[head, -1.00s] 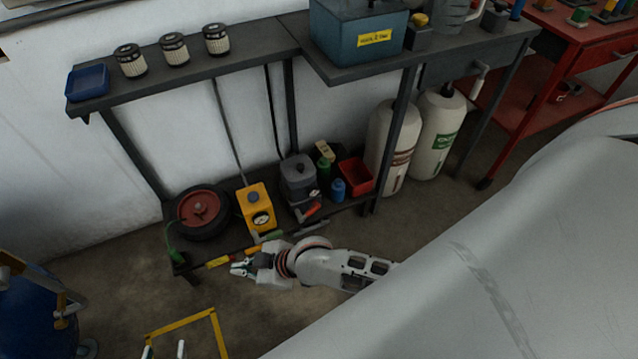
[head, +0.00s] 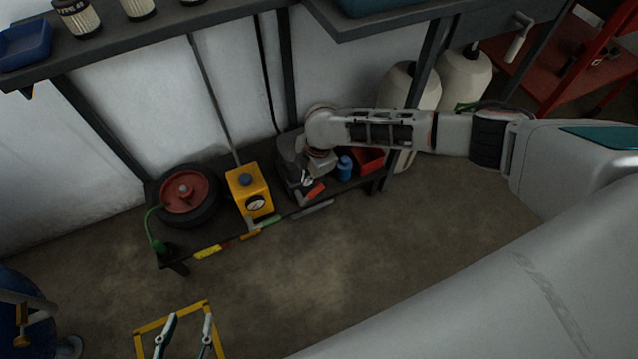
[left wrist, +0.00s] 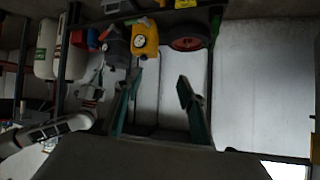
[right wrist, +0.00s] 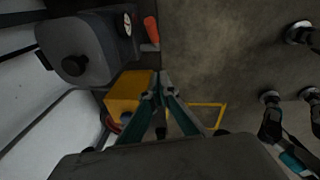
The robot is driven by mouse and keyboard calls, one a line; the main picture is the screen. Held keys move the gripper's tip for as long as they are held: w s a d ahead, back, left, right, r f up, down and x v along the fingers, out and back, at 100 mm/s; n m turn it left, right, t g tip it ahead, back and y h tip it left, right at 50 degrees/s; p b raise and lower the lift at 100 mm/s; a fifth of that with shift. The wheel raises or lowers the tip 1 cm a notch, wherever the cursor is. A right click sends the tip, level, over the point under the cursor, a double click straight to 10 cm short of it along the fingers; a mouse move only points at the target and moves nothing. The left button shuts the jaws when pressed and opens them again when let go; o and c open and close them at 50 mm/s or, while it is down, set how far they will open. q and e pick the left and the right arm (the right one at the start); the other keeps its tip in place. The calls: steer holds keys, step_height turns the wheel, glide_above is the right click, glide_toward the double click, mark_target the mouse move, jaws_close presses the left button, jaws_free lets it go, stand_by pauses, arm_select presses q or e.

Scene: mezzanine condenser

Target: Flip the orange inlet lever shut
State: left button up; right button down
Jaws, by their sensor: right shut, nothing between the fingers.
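The orange lever (head: 314,190) sits at the front of a dark grey unit (head: 287,165) on the low shelf. In the right wrist view the lever (right wrist: 151,30) lies beyond my fingertips, near a round gauge on the grey unit (right wrist: 75,62). My right gripper (head: 306,180) is shut and empty, just in front of the grey unit and close to the lever; I cannot tell whether it touches. It also shows in the right wrist view (right wrist: 158,84). My right forearm hides part of the unit. My left gripper (head: 187,335) is open and empty, low over the floor, far from the lever.
A yellow box with a gauge (head: 248,190) stands left of the unit, then a red-hubbed wheel (head: 187,190). A blue bottle (head: 344,168) and red bin (head: 369,160) stand right of it. The bench top (head: 150,40) overhangs. The floor in front is clear.

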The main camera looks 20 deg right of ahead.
steer(key=d, duration=0.1)
steer(key=b, duration=0.5)
glide_above(311, 194)
steer(key=s+a, duration=0.2)
step_height(311, 194, down, 11)
steer(key=shift+w+d+f+b, duration=0.2)
steer(key=shift+d+f, duration=0.15)
steer(key=shift+d, duration=0.1)
steer(key=shift+w+d+f+b, duration=0.15)
steer(key=shift+d+f, duration=0.2)
steer(key=shift+d, duration=0.1)
steer(key=shift+w+d+f, duration=0.15)
steer(key=shift+d, duration=0.05)
steer(key=shift+w+d, duration=0.2)
arm_select(q)
steer(key=w+d+r+n+t+h, duration=0.1)
steer(key=w+d+r, duration=0.1)
steer(key=d, duration=0.3)
steer(key=shift+w+r+n+h, duration=0.3)
steer(key=shift+r+n, duration=0.1)
steer(key=shift+r, duration=0.5)
steer(key=shift+s+f, duration=0.1)
steer(key=shift+f, duration=0.05)
